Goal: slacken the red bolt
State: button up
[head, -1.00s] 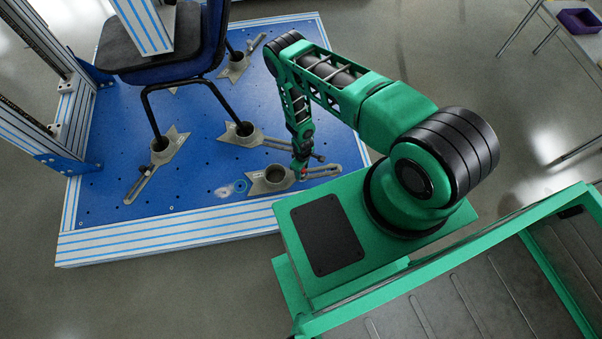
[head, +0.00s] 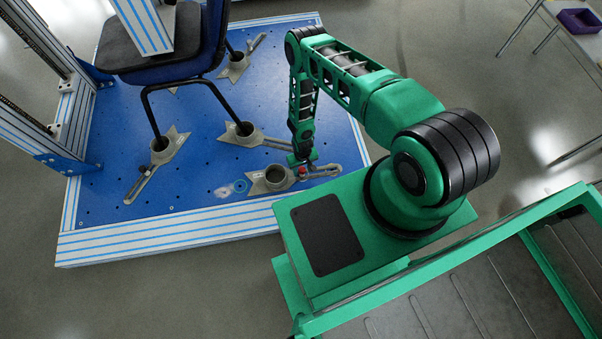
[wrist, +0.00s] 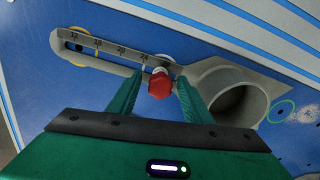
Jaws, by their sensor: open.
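The red bolt (wrist: 159,84) has a faceted head and sits at the cup end of a slotted grey clamp arm (wrist: 105,46) marked with numbers. Its red also shows small in the head view (head: 303,170), just under my gripper (head: 301,160). In the wrist view my gripper (wrist: 159,78) is open, with one green finger on each side of the bolt head. A narrow gap seems to show on both sides; whether a finger touches it I cannot tell. The grey clamp's round cup (wrist: 237,98) is beside the right finger and empty.
The clamp lies on a blue platform (head: 110,205) with a striped edge. A chair (head: 150,50) stands on it, its legs in other grey clamps (head: 158,155). A striped frame post (head: 45,60) rises at left.

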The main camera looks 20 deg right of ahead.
jog(key=m, duration=0.4)
dwell(0.3)
jog(key=shift+c, duration=0.6)
jog(key=c, duration=0.5)
jog(key=shift+n, duration=0.7)
